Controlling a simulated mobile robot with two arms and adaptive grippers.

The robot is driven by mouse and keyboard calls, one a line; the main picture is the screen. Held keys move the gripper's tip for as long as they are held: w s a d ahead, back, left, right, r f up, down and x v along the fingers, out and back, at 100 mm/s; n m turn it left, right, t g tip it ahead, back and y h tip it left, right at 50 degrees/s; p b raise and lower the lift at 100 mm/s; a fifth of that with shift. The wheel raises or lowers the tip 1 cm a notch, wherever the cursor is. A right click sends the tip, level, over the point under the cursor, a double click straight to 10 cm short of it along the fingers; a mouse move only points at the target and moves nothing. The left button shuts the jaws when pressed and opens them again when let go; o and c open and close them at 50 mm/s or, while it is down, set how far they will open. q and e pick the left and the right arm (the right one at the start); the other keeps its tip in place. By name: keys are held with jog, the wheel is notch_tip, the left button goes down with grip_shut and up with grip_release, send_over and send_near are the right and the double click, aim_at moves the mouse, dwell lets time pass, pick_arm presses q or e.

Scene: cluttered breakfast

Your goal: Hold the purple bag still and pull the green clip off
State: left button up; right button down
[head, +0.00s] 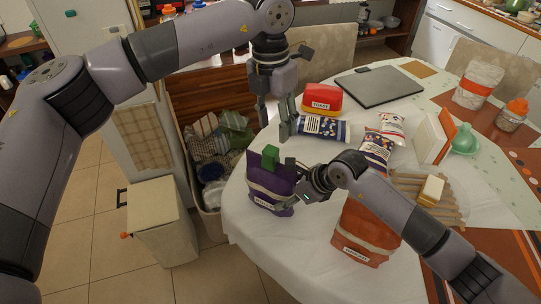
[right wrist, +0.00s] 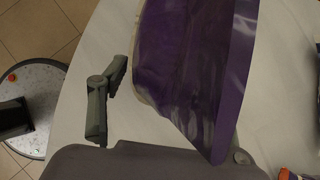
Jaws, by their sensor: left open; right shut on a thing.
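The purple bag (head: 262,203) stands upright near the left edge of the table, with a pale band and a label. The green clip (head: 270,156) sits on its top edge. My right gripper (head: 298,187) is shut on the right side of the purple bag. In the right wrist view the purple bag (right wrist: 190,65) fills the upper middle, with one finger seen to its left; the clip is not seen there. My left gripper (head: 288,132) is open and empty, above and behind the bag, apart from the clip.
A blue-and-white packet (head: 322,130), a red-and-yellow box (head: 322,98) and a grey laptop-like slab (head: 379,87) lie behind. An orange bag (head: 362,232) stands right of the purple one. A wooden rack (head: 410,184) lies farther right. A bin with cloths (head: 213,148) is left of the table.

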aim_at(270, 149)
pick_arm(q)
jog(key=shift+w+a+y, duration=0.2)
jog(key=shift+a+y, duration=0.1)
jog(key=shift+a, duration=0.05)
jog(key=shift+w+a+f, duration=0.1)
jog(key=shift+a+f, duration=0.05)
jog(key=shift+f, duration=4.45)
jog(key=shift+c, duration=0.5)
grip_shut()
